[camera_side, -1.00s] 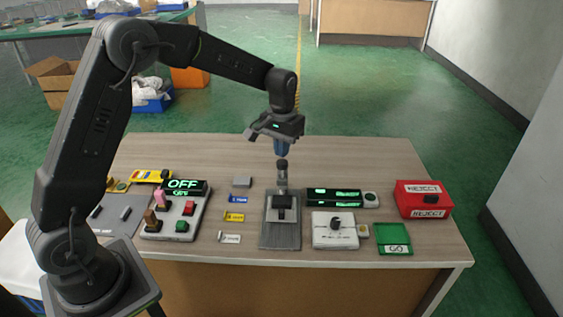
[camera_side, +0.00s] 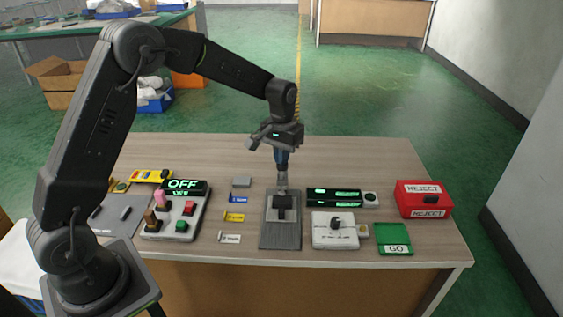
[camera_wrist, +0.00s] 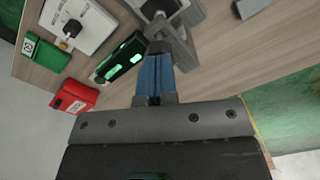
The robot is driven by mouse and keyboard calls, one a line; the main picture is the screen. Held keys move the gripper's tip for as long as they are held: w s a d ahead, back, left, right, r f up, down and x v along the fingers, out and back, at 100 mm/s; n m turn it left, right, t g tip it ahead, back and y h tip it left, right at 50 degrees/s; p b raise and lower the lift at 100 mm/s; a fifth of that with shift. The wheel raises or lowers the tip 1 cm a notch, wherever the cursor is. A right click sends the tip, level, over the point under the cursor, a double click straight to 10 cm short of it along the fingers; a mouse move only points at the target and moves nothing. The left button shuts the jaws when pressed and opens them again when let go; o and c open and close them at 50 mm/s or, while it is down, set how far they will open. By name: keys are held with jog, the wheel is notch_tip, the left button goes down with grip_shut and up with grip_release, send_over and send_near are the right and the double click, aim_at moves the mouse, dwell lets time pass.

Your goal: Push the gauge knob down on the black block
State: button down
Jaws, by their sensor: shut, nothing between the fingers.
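My gripper (camera_side: 282,168) points straight down with its blue fingers shut and empty. It is directly above the gauge fixture, a grey plate (camera_side: 280,238) with a black block (camera_side: 281,202) and an upright grey stem (camera_side: 282,184). The fingertips are at the top of the stem; the knob is hidden by them, and I cannot tell whether they touch it. In the wrist view the shut fingers (camera_wrist: 157,58) reach to the grey fixture part (camera_wrist: 178,42), with the black block at the top edge.
Left of the fixture stand small tags and a switch box (camera_side: 174,215) with an OFF display. To the right are a green-lit display unit (camera_side: 335,197), a white knob box (camera_side: 335,230), a green GO box (camera_side: 394,240) and a red REJECT box (camera_side: 422,199). The table behind is clear.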

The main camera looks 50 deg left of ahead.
jog(key=shift+f, duration=1.2)
dwell(0.6)
jog(key=shift+r, duration=5.05)
jog(key=s+d+r+m+t, duration=0.1)
jog(key=s+d+r+t, duration=0.1)
jog(key=s+r, duration=0.4)
jog(key=s+d+r+m+t, duration=0.15)
jog(key=s+r, duration=0.25)
jog(key=s, duration=0.5)
jog(key=s+d+f+t, duration=0.2)
jog(key=s, duration=1.1)
jog(key=shift+s+f, duration=0.25)
jog(key=shift+f, duration=0.1)
